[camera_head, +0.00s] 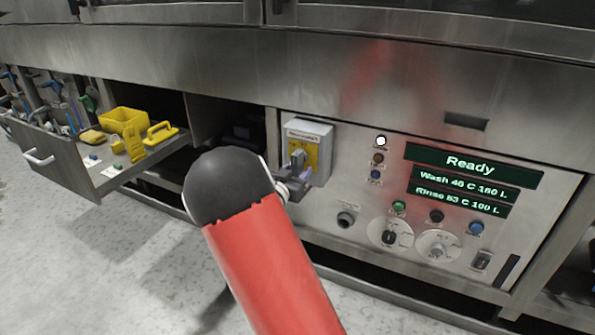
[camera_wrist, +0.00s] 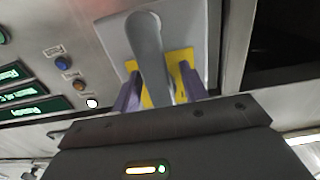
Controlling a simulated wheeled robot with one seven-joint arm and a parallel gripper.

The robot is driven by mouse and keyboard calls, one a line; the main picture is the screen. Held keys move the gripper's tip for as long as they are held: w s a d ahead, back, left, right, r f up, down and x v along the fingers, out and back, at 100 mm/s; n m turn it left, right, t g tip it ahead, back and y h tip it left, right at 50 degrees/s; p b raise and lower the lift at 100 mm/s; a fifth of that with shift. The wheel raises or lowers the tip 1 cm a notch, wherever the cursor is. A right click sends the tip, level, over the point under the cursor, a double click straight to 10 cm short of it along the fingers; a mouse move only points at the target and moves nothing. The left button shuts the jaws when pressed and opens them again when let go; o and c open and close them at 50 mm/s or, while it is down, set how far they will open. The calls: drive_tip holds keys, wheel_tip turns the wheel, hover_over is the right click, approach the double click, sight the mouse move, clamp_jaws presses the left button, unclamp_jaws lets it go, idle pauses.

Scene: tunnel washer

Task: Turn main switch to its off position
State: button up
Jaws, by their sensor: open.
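The main switch (camera_head: 299,158) is a grey handle on a yellow plate, set on a grey box at the left end of the control panel. In the wrist view the grey handle (camera_wrist: 150,55) stands out from the yellow plate, between the two purple fingers. My gripper (camera_head: 291,180) is at the switch, in front of the yellow plate. The wrist view shows my gripper (camera_wrist: 160,85) open, with one finger on each side of the handle. Whether either finger touches the handle is hard to tell. My red and dark arm hides the area below left of the switch box.
The panel has a lit display (camera_head: 470,165) reading Ready, several buttons and two round dials (camera_head: 437,245) right of the switch. An open drawer (camera_head: 75,165) with yellow containers (camera_head: 123,121) and tools sticks out at left. The floor (camera_head: 60,265) at lower left is clear.

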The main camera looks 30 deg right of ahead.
drive_tip(key=shift+w+d, duration=0.25)
drive_tip(key=shift+d, duration=0.1)
clamp_jaws()
